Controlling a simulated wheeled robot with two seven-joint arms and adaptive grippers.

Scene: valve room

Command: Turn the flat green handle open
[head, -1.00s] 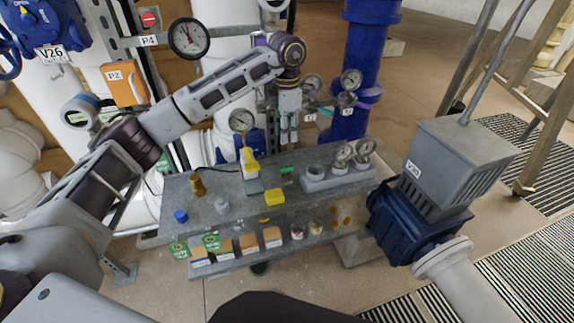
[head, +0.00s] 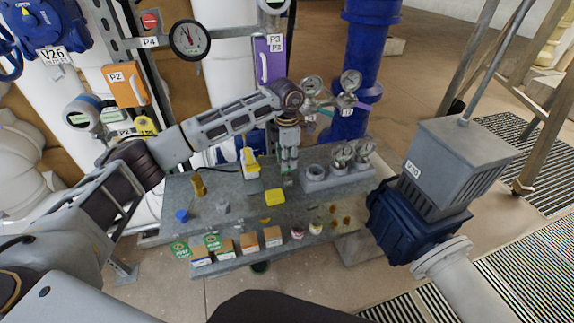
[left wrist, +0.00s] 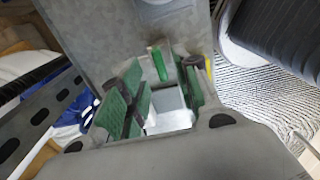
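My left gripper (head: 288,177) points down over the back middle of the grey bench (head: 240,222) in the head view, left of the raised grey block. In the left wrist view its green-padded fingers (left wrist: 155,92) stand apart, with a gap between them. The flat green handle (left wrist: 158,63) shows there as a narrow green strip just beyond the fingertips, and I see no grip on it. In the head view the gripper covers most or all of the handle. A pale block (left wrist: 168,108) shows between the fingers; I cannot tell what it is. My right gripper is not in view.
A yellow-handled fitting (head: 250,164) stands left of my gripper, and a yellow block (head: 274,196) lies in front. The grey block with gauges (head: 338,177) is close on the right. The large V30 valve (head: 420,205) stands beyond the bench's right end.

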